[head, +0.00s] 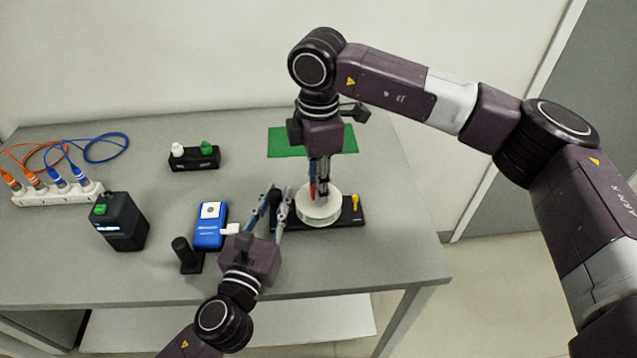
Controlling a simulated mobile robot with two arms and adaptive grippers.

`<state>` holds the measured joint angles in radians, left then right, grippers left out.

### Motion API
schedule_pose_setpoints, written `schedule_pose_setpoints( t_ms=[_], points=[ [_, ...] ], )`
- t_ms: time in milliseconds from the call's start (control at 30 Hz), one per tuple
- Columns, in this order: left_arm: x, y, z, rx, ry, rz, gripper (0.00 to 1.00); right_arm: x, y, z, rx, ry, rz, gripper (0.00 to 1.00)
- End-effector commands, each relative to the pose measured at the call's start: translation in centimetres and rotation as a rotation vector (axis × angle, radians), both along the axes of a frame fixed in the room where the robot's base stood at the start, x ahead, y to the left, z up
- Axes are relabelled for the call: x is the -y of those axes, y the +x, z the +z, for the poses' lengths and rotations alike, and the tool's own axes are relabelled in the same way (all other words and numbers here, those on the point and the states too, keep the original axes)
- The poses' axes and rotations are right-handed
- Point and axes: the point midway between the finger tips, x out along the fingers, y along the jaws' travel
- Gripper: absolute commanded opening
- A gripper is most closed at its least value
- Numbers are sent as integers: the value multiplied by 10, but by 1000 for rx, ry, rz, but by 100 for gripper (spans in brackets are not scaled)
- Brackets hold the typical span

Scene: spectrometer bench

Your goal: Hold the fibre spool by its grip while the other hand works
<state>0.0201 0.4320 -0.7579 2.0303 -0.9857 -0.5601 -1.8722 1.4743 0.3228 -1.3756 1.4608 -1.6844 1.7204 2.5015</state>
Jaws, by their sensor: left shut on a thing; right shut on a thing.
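The fibre spool (320,212) is a white round drum on a black base (345,219) near the table's front edge. My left gripper (277,205) comes in from the front left. Its fingers are shut on a dark upright grip at the left end of the base; the fingers partly hide it. My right gripper (318,188) points down from above over the spool's back left part. It is shut on a small red piece, mostly hidden between its fingers.
A blue meter (210,225), a black post (185,255) and a black box with a green button (118,222) stand to the left. Behind are a black holder (194,158), a green mat (285,142) and a white connector strip (57,195) with cables. The table's right side is clear.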

Motion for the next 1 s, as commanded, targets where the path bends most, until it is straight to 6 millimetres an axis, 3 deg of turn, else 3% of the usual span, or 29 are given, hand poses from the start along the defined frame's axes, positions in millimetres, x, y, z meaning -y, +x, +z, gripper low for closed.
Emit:
schedule_pose_setpoints(
  t_ms=[400,967,1000],
  points=[
    [-1,0,-1,-1,0,2,0,0,0,1,0,0,-186,0],
    [-1,0,-1,-1,0,2,0,0,0,1,0,0,-210,0],
    [-1,0,-1,-1,0,2,0,0,0,1,0,0,-210,26]
  ],
)
